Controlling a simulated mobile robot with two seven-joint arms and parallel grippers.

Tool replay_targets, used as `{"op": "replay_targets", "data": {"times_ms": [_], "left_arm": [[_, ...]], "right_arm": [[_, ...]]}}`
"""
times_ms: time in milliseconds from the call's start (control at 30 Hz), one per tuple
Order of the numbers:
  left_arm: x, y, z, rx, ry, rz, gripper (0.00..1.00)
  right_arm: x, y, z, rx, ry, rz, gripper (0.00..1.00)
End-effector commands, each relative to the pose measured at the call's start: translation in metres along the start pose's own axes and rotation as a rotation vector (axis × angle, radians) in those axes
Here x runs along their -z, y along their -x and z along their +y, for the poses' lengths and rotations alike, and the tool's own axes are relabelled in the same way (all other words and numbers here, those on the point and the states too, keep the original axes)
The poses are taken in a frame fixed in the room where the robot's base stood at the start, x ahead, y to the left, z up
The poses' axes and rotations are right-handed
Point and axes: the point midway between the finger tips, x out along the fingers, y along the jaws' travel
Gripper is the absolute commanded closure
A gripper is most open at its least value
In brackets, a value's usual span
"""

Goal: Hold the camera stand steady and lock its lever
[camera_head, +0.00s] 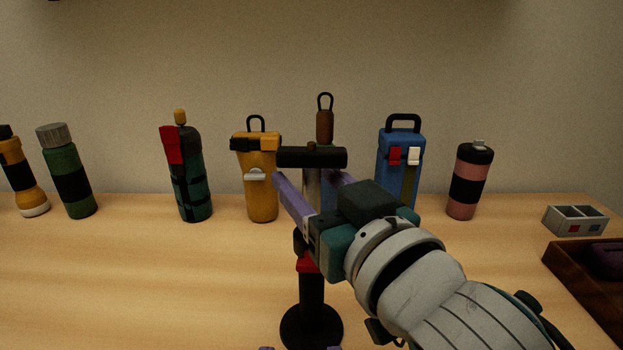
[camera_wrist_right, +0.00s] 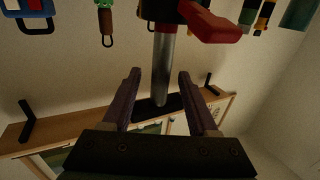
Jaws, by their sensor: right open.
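The camera stand stands upright on the table, its round black base (camera_head: 311,329) at the front centre. It has a red part (camera_head: 307,263) on its lower post and a black bar (camera_head: 312,157) on top. In the right wrist view the silver post (camera_wrist_right: 163,62) and a red lever (camera_wrist_right: 212,22) show. My right gripper (camera_head: 312,180) is open just below the top bar. In the wrist view its two fingers (camera_wrist_right: 159,80) lie either side of the post, with gaps. Two small purple tips, perhaps my left gripper (camera_head: 300,348), barely show at the bottom edge.
Behind stand a yellow bottle (camera_head: 262,190), a blue case (camera_head: 399,155), a brown-topped bottle (camera_head: 325,125), a teal bottle (camera_head: 190,180), a green bottle (camera_head: 68,175) and a pink bottle (camera_head: 468,185). A grey box (camera_head: 573,220) and dark tray (camera_head: 575,285) are at right. The left foreground is clear.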

Motion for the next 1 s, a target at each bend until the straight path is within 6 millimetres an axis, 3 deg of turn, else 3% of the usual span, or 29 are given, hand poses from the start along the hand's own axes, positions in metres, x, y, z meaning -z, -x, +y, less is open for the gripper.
{"op": "replay_targets", "data": {"times_ms": [167, 700, 1000], "left_arm": [[0.0, 0.0, 0.0, 0.0, 0.0, 0.0, 0.5], [0.0, 0.0, 0.0, 0.0, 0.0, 0.0, 0.5], [0.0, 0.0, 0.0, 0.0, 0.0, 0.0, 0.5]], "right_arm": [[0.0, 0.0001, 0.0001, 0.0, 0.0, 0.0, 0.41], [-0.0002, 0.0004, 0.0002, 0.0, 0.0, 0.0, 1.0], [-0.0002, 0.0004, 0.0002, 0.0, 0.0, 0.0, 1.0]]}}
